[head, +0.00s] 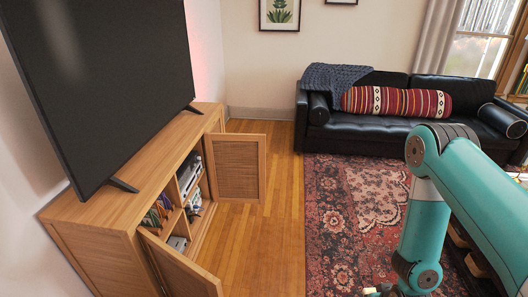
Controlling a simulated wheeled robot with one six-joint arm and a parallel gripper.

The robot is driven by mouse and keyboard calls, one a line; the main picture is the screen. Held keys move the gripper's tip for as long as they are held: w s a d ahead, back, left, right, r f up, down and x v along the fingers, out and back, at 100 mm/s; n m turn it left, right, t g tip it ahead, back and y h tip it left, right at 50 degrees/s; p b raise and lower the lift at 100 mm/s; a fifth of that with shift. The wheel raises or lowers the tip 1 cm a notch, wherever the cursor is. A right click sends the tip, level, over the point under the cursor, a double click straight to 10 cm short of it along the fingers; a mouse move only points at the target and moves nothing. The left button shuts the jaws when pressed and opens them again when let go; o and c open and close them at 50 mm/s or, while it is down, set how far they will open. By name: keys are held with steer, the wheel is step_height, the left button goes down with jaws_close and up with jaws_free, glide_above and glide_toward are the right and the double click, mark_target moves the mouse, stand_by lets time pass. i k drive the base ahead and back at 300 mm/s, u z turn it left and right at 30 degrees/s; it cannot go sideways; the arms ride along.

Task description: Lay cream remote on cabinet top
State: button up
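The wooden cabinet (155,168) stands along the left wall, and its top is partly covered by a large black television (105,75) on two feet. The strip of top in front of the television looks bare. I cannot make out a cream remote in the head view. My teal arm reaches in from the right and bends down to the bottom edge, right of the cabinet.
Both cabinet doors stand open: the far door (236,168) and the near door (178,268) jut over the wooden floor (258,235). Shelves inside hold several items. A patterned rug (335,215) and a black sofa (360,128) with a striped bolster (396,101) lie beyond.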

mark_target(180, 144)
steer(key=i, duration=2.85)
steer(key=u, duration=1.7)
